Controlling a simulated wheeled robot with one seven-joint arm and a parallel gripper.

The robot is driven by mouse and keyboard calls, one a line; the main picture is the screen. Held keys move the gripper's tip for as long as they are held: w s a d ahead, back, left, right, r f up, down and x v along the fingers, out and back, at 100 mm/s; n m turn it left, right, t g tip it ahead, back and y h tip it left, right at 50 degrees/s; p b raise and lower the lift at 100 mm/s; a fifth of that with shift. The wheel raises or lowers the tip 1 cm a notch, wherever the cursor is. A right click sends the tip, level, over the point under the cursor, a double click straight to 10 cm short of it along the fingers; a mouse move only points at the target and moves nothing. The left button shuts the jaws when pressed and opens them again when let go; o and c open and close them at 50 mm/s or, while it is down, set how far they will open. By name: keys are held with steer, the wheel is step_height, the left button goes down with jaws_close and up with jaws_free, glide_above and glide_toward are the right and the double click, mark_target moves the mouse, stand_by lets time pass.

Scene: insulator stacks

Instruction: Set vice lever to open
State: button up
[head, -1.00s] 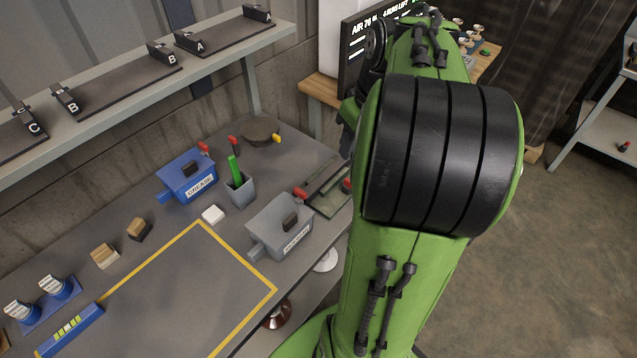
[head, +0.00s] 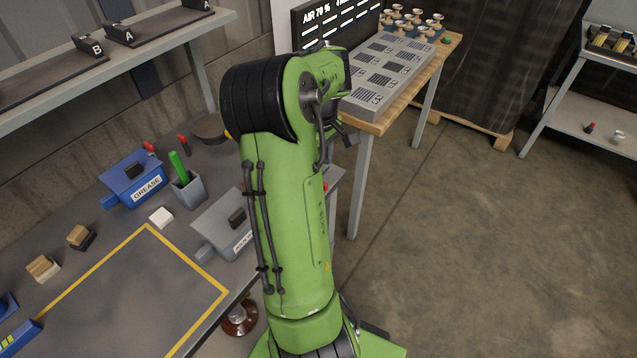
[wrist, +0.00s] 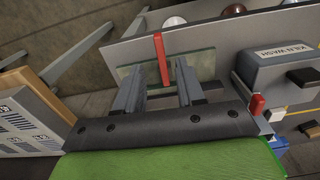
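In the wrist view, a red lever (wrist: 160,58) stands out from a greenish flat plate (wrist: 195,62) at the edge of the grey bench; this appears to be the vice. My gripper (wrist: 160,74) is open, with its two grey fingers apart and nothing between them that I can see held. The lever shows between and beyond the fingertips; whether anything touches is unclear. In the head view my green arm hides most of the vice and my gripper, with only a small red bit (head: 325,187) at the arm's right edge.
A blue grease box (head: 135,182) and a grey cup (head: 187,190) are farther left. A wooden table (head: 372,122) with a grey panel stands at the back.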

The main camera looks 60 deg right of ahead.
step_height(320, 180, down, 6)
steer(key=shift+b, duration=0.75)
steer(key=shift+r, duration=0.1)
jaws_close()
